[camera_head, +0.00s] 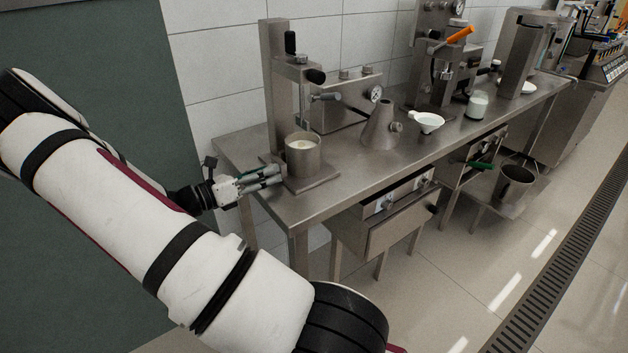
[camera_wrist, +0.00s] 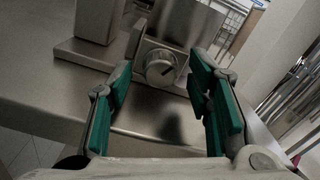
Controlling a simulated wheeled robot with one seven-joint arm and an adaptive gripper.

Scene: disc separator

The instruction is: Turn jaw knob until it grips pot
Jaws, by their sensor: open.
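The steel pot (camera_head: 303,158) stands upright on the base plate (camera_head: 322,182) of the column stand at the table's near end, with pale contents inside. In the wrist view a round metal knob (camera_wrist: 160,68) with a dark line on its face sits low on the stand. My gripper (camera_head: 280,173) reaches in from the left beside the pot at base-plate height. In the wrist view my gripper (camera_wrist: 160,75) is open, its green pads on either side of the knob with visible gaps. The knob is not discernible in the head view. I cannot tell whether the jaw touches the pot.
The stand's column (camera_head: 278,85) rises behind the pot, with a dark-handled arm (camera_head: 315,76) above it. A metal cone (camera_head: 381,128) and a white funnel (camera_head: 427,122) stand farther right on the steel table (camera_head: 350,160). A green wall panel (camera_head: 110,90) is at left.

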